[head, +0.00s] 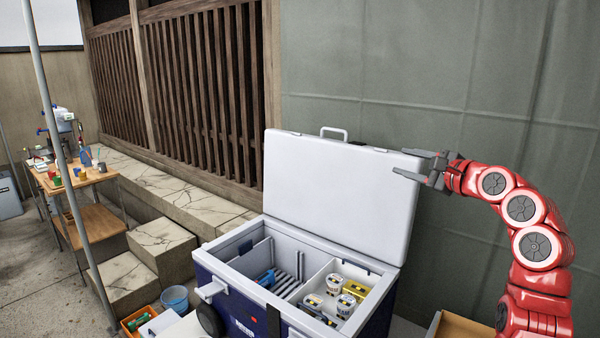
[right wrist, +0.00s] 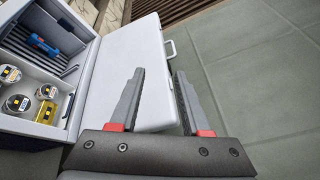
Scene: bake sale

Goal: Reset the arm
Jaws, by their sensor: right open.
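My right gripper (head: 418,166) is open and empty, beside the upper right corner of the raised cooler lid (head: 340,190). Its two fingers (right wrist: 160,95) show apart in the right wrist view, with the white lid (right wrist: 145,60) behind them. My right arm is red and comes in from the right, bent over at the top. My left gripper is not in view. The open cooler (head: 345,327) is dark blue with a white interior. It holds several tubs (head: 346,305), a yellow item (head: 355,288) and a blue item (head: 267,278).
A grey-green wall (head: 480,80) stands behind the cooler. A wooden workbench (head: 90,178) with small items is at the far left. Stone steps (head: 160,245), a blue bucket (head: 175,298) and an orange crate (head: 130,330) are left of the cooler. A wooden box (head: 455,326) is at the lower right.

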